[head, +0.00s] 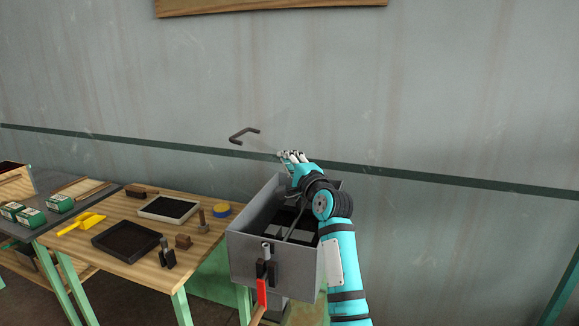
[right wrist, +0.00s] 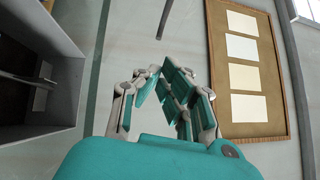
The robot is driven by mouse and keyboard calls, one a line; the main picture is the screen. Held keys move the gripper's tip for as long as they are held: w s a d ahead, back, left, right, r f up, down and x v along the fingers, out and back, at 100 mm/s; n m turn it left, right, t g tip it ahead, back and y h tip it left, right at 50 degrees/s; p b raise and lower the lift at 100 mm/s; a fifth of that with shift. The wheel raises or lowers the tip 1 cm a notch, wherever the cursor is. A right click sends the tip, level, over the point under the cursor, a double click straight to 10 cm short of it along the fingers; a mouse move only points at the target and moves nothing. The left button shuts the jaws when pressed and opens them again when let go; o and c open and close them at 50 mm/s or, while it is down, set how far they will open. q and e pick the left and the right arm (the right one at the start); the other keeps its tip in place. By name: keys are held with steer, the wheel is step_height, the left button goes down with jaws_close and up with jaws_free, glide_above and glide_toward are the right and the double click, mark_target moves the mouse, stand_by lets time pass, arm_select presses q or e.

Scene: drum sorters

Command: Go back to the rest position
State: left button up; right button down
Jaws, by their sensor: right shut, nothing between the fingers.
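My right gripper (head: 291,156) is raised above the back of an open grey metal box (head: 246,262), with the teal arm coming up from the lower right. In the right wrist view its teal-padded fingers (right wrist: 172,78) are closed together with nothing between them. A dark bent handle (head: 243,136) shows just left of the gripper in the head view. A dark rod (right wrist: 165,20) shows beyond the fingertips in the right wrist view, and I see no contact with it. My left gripper is out of view.
A wooden table (head: 129,263) left of the box carries a dark tray (head: 126,241), a framed tray (head: 170,209), a yellow scoop (head: 82,224) and small tools. A red-handled tool (head: 262,292) is at the box front. A pinboard (right wrist: 247,70) hangs on the wall.

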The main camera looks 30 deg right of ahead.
steer(key=s+a+f+n+g+y, duration=0.15)
steer(key=s+a+f+n, duration=0.3)
steer(key=f, duration=0.45)
steer(key=s+a+f+n+g, duration=0.3)
steer(key=s+f, duration=0.2)
steer(key=f, duration=0.3)
steer(key=s+a+f+n+g+y, duration=0.1)
steer(key=s+a+f+n+g, duration=0.3)
steer(key=f, duration=0.5)
steer(key=s+a+f+n+g, duration=0.3)
steer(key=s+f+n, duration=0.1)
steer(key=s, duration=0.7)
steer(key=s+a+f+n+g, duration=0.2)
steer(key=s+f+n, duration=0.15)
steer(key=s, duration=0.75)
steer(key=s+a+f+n+g, duration=0.3)
steer(key=s+f, duration=0.2)
steer(key=s, duration=0.6)
step_height(320, 180, down, 27)
steer(key=s+d+f+g+b, duration=0.1)
steer(key=s+d+f+g, duration=0.1)
steer(key=s+f, duration=1.4)
steer(key=shift+s+d+f+n+h, duration=0.4)
steer(key=shift+s+d+h, duration=0.1)
steer(key=shift+s, duration=0.2)
